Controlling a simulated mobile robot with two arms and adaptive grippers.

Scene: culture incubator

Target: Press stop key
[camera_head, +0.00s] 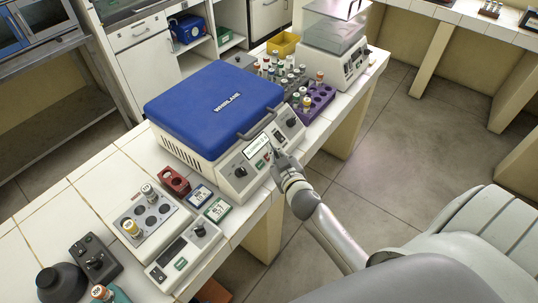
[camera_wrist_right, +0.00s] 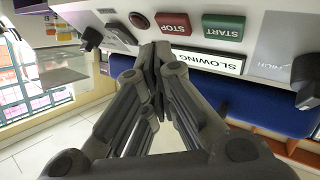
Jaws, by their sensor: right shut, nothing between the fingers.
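The device with a blue lid (camera_head: 215,105) stands on the tiled bench, its lid closed. Its sloped front panel has a display (camera_head: 256,146), which reads "SLOWING" in the right wrist view (camera_wrist_right: 207,60). In that view the red STOP key (camera_wrist_right: 173,23) sits beside the green START key (camera_wrist_right: 223,27). My right gripper (camera_head: 277,158) is shut and empty at the panel. In the right wrist view its fingertips (camera_wrist_right: 155,50) are close to the STOP key, just below and left of it in the picture; I cannot tell whether they touch. My left gripper is out of view.
A purple rack (camera_head: 317,100) and several capped vials stand right of the device. A balance-like instrument (camera_head: 337,60) is behind them. A small block unit (camera_head: 150,218), a red rack (camera_head: 174,181) and timers (camera_head: 217,210) lie left. Open floor is at the right.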

